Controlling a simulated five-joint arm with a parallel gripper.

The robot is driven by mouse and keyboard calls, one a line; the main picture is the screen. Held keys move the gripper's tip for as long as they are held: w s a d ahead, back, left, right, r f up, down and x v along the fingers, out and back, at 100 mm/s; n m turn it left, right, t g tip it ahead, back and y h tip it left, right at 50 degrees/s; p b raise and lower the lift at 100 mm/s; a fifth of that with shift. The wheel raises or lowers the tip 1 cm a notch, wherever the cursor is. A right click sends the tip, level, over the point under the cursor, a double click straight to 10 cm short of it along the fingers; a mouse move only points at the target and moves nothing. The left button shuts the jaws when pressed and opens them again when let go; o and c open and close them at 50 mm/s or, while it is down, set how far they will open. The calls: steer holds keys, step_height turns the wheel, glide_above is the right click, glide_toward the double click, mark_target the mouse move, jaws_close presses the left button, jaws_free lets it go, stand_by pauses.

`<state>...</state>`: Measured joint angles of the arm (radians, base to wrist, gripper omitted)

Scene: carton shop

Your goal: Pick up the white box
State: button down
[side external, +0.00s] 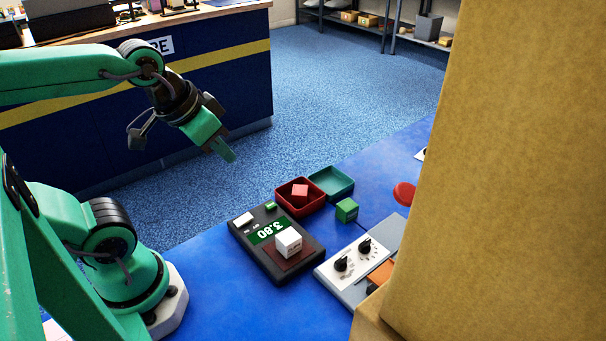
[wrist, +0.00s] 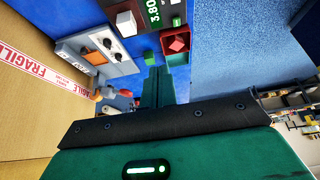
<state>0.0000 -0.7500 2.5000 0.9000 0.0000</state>
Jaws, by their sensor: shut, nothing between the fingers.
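The white box (side external: 288,242) is a small cube with faint dark print. It sits on the brown plate of a black scale (side external: 248,246) whose green display reads 3.80. In the wrist view the white box (wrist: 126,22) shows near the top, left of the display. My gripper (side external: 228,156) is raised well above and behind the blue table, up and left of the box in the side view, apart from it. Its green fingers are shut and empty; in the wrist view the fingertips (wrist: 157,85) point toward the table things.
A red tray (side external: 313,208) holding a red cube (side external: 299,193), a teal tray (side external: 346,184) and a green cube (side external: 346,209) stand behind the scale. A control panel (side external: 342,280) with knobs is right of it. A large cardboard carton (side external: 500,170) blocks the right side.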

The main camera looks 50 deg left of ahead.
steer(key=c, duration=0.9)
jaws_free()
steer(key=g, duration=0.5)
glide_above(289, 236)
steer(key=f, duration=1.1)
steer(key=shift+s+a+f, duration=0.15)
steer(key=shift+a+f, duration=0.15)
steer(key=shift+a, duration=0.05)
steer(key=shift+d+f+g, duration=0.3)
steer(key=shift+d+f, duration=0.05)
steer(key=shift+f, duration=0.35)
